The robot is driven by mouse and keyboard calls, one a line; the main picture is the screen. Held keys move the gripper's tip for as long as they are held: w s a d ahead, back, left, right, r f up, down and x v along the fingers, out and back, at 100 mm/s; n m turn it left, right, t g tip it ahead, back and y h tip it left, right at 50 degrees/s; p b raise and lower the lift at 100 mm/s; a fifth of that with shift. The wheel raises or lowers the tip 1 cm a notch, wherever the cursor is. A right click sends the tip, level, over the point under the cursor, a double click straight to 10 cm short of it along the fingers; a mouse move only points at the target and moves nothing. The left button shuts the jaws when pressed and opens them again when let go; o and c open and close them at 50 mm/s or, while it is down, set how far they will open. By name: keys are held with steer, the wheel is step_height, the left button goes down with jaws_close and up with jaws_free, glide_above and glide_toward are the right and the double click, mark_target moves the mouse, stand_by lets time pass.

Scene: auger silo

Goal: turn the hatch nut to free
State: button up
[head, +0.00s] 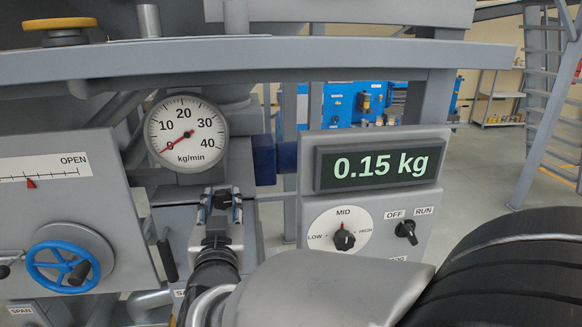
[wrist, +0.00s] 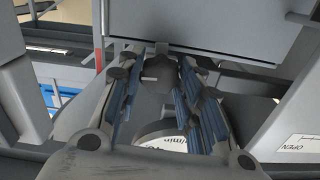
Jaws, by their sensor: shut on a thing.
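My gripper (head: 221,203) is in front of the grey column, just below the round gauge. In the wrist view my gripper (wrist: 158,78) has its blue-padded fingers closed in around a dark grey knob-like part, which looks like the hatch nut (wrist: 158,76). A short light pin sticks out of it to the left. It sits at the lower edge of a grey plate (wrist: 210,30).
The gauge (head: 186,133) reads near 0 kg/min, and the display (head: 380,167) reads 0.15 kg. The speed dial (head: 344,237) points to MID, and the switch (head: 407,231) is beside OFF and RUN. A blue handwheel (head: 62,266) is at left. A grey rail (head: 280,62) crosses above.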

steer(key=n+p, duration=0.2)
steer(key=n, duration=0.2)
steer(key=shift+r, duration=0.15)
steer(key=n+p, duration=0.2)
steer(key=n, duration=0.1)
steer(key=shift+n, duration=0.4)
steer(key=n+p, duration=0.4)
steer(key=n, duration=0.3)
steer(key=n+p, duration=0.2)
steer(key=n, duration=0.1)
steer(key=shift+n, duration=0.4)
steer(key=n+p, duration=0.2)
steer(key=n, duration=0.1)
steer(key=shift+n, duration=0.3)
steer(key=n+p, duration=0.2)
steer(key=n, duration=0.2)
steer(key=shift+n+p, duration=0.65)
steer(key=shift+n, duration=0.65)
